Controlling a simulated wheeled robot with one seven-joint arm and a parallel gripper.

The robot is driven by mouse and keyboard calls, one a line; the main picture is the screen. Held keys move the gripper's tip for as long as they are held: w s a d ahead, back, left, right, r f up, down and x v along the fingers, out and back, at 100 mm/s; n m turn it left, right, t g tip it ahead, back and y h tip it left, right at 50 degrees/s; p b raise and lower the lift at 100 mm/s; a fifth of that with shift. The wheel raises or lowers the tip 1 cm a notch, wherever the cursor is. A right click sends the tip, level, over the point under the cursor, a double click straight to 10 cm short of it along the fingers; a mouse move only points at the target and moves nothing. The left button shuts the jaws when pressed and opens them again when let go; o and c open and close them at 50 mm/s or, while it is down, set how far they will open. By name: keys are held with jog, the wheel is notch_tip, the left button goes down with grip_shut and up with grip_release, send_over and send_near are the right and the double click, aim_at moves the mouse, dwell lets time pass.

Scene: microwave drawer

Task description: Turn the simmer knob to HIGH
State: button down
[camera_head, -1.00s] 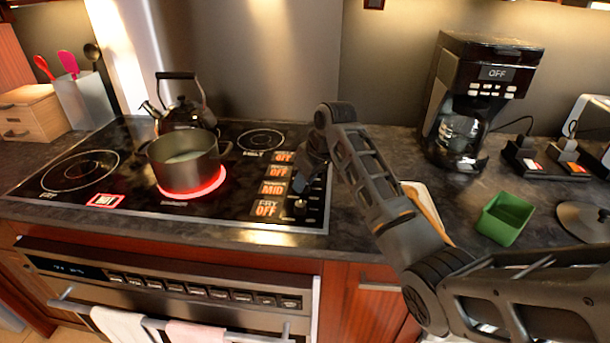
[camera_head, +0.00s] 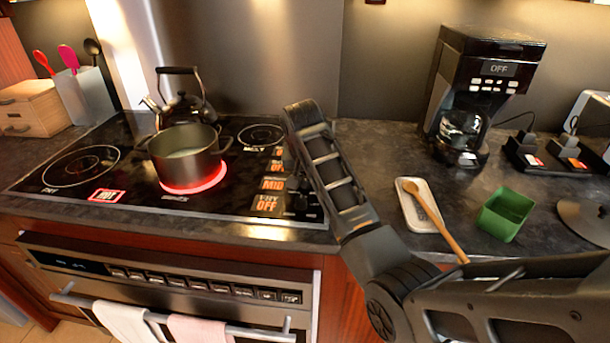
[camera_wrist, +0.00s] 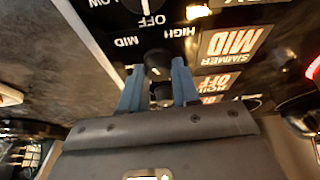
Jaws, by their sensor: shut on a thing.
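The dark simmer knob (camera_wrist: 157,62) is in the upper middle of the wrist view, between the blue fingertips of my gripper (camera_wrist: 157,78). My gripper is shut on it. White words MID, HIGH and OFF are printed on the panel around it. The orange display beside it reads SIMMER MID (camera_wrist: 232,46); it also shows in the head view (camera_head: 272,184). In the head view my arm hides the gripper's grip on the knob. Part of the knob is hidden by the fingers.
A pot (camera_head: 186,156) stands on a glowing red burner, with a kettle (camera_head: 182,108) behind it. Right of my arm lie a white spoon rest (camera_head: 412,212) with a wooden spoon (camera_head: 430,208) and a green box (camera_head: 506,214). A coffee maker (camera_head: 480,90) stands behind.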

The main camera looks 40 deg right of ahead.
jog(key=m, duration=0.2)
jog(key=m+g+h, duration=0.1)
jog(key=m, duration=0.1)
jog(key=shift+w+r+m+g, duration=0.1)
jog(key=shift+m+g, duration=0.2)
jog(key=shift+m+g+b, duration=0.4)
jog(key=shift+m+g, duration=0.6)
jog(key=shift+m, duration=1.5)
jog(key=c, duration=0.8)
grip_release()
jog(key=shift+b+v, duration=0.65)
jog(key=shift+v, duration=3.2)
